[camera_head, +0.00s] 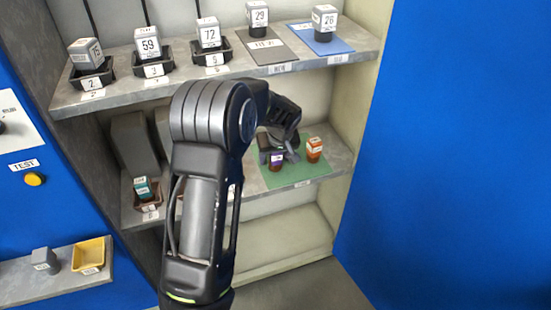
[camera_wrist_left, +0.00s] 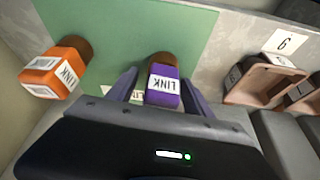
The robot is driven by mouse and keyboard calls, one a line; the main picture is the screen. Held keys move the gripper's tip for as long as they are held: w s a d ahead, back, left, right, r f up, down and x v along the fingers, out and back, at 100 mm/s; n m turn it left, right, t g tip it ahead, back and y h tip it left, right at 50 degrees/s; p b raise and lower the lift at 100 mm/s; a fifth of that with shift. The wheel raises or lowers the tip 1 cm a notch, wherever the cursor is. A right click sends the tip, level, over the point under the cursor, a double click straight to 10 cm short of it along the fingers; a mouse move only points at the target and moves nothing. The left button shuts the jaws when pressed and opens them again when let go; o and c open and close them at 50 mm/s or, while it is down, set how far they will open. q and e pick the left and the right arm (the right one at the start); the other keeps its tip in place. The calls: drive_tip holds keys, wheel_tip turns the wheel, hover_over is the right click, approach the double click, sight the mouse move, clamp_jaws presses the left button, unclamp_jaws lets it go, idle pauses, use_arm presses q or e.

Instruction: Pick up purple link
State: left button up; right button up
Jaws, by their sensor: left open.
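The purple link (camera_wrist_left: 163,88) stands on the green mat (camera_wrist_left: 120,30) with its white LINK label showing in the left wrist view. It also shows small in the head view (camera_head: 276,162), at the tip of my left gripper. My left gripper (camera_wrist_left: 160,92) is open, with one finger on each side of the purple link. I cannot tell whether the fingers touch it. The orange link (camera_wrist_left: 55,75) stands on the same mat, apart from the gripper. In the head view my left arm hides part of the lower shelf. My right gripper is not in view.
The upper shelf (camera_head: 180,88) holds several grey numbered blocks, some in black trays. On the lower shelf a teal block (camera_head: 143,187) sits in a brown tray. A brown tray marked 6 (camera_wrist_left: 262,80) is beside the mat. A yellow tray (camera_head: 90,256) stands at lower left.

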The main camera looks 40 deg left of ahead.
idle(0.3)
use_arm(q)
clamp_jaws()
idle(0.5)
